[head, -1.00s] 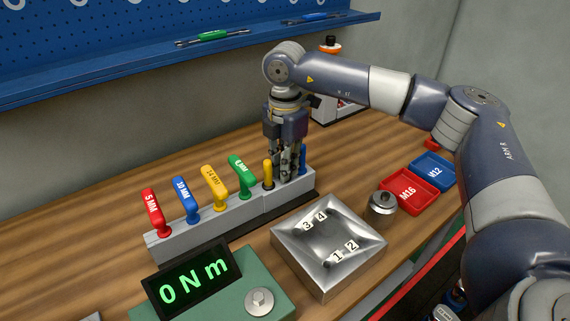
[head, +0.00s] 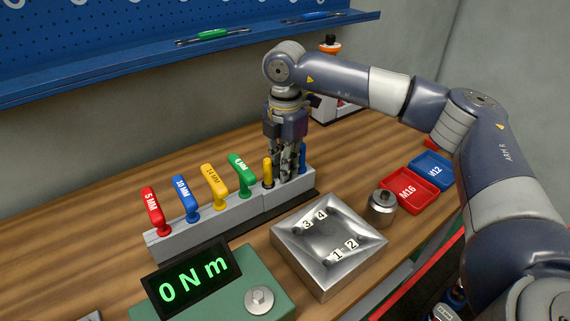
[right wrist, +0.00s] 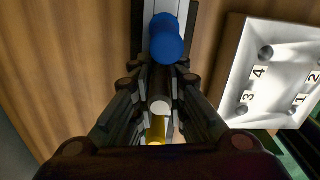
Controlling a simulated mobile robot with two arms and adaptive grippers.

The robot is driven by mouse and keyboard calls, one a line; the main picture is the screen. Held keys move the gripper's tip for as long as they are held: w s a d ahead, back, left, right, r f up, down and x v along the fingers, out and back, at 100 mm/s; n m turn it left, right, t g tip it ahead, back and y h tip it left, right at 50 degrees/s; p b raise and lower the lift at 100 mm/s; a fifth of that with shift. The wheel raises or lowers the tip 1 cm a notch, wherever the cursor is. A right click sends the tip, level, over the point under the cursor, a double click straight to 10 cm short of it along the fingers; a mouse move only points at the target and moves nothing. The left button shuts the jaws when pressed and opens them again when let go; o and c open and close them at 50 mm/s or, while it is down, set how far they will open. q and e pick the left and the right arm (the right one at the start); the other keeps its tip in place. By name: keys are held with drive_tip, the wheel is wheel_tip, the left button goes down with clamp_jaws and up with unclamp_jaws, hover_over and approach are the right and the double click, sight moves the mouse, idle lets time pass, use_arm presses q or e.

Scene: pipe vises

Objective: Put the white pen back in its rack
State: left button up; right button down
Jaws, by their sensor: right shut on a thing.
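The rack (head: 250,205) is a long grey block on the bench, with a pen section at its right end. My right gripper (head: 287,176) points straight down over that section, between the yellow pen (head: 267,173) and the blue pen (head: 303,158). In the right wrist view its fingers are shut on the white pen (right wrist: 160,106), whose pale round end shows between them. The blue pen (right wrist: 167,42) stands above it in that view and the yellow pen (right wrist: 156,130) below. The white pen's lower end is hidden, so I cannot tell how deep it sits. My left gripper is not in view.
Hex keys with red, blue, yellow and green handles (head: 241,175) stand in the rack's left part. A metal plate with numbered holes (head: 330,262), a torque display (head: 192,283), a steel cylinder (head: 381,208) and red (head: 425,204) and blue trays (head: 447,174) are nearby.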

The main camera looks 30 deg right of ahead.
drive_tip(key=shift+s+f, duration=0.1)
drive_tip(key=shift+f, duration=0.1)
drive_tip(key=c, duration=1.5)
unclamp_jaws()
drive_tip(key=shift+c, duration=0.2)
wheel_tip(320, 180, up, 12)
